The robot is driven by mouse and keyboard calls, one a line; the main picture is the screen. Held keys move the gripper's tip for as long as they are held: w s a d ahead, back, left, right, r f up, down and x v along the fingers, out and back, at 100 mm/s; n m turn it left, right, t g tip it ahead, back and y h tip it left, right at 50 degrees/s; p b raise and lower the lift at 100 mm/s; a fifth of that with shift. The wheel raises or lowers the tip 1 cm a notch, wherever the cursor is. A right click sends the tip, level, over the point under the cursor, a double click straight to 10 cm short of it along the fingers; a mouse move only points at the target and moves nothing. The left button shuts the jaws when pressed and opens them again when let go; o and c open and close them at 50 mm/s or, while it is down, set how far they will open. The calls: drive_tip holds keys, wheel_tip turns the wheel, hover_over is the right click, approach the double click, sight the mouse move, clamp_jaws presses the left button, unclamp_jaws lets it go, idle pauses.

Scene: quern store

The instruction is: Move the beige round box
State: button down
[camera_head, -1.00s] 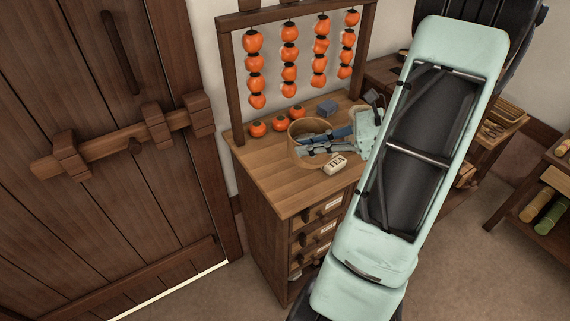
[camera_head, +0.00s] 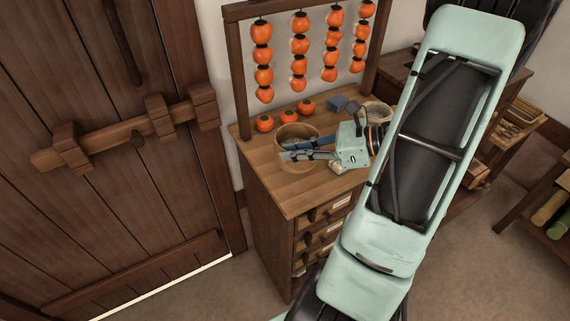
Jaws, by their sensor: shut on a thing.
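The beige round box (camera_head: 291,166) stands upright and open-topped on the wooden chest of drawers, left of my gripper. My gripper (camera_head: 287,150) reaches in from the right, its fingers low over the box. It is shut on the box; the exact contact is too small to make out. I cannot tell whether the box's base touches the top.
Several orange fruits (camera_head: 285,114) lie behind the box, under a wooden frame (camera_head: 239,95) with hanging fruit strings. A grey-blue block (camera_head: 338,103) and a pale bowl (camera_head: 376,110) are at the back right. A small pale item (camera_head: 341,168) is partly hidden by my gripper. The top's front left is clear.

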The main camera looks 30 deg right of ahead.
sight(285, 165)
drive_tip(key=shift+w+a+f, duration=0.4)
drive_tip(key=shift+a+f, duration=0.05)
drive_tip(key=shift+f, duration=0.15)
drive_tip(key=f, duration=0.3)
drive_tip(key=shift+w+a, duration=0.3)
drive_tip(key=shift+f, duration=0.5)
drive_tip(key=c, duration=2)
unclamp_jaws()
drive_tip(key=shift+f, duration=0.1)
drive_tip(key=b+v, duration=0.1)
drive_tip(key=v, duration=1.1)
drive_tip(key=shift+s, duration=0.1)
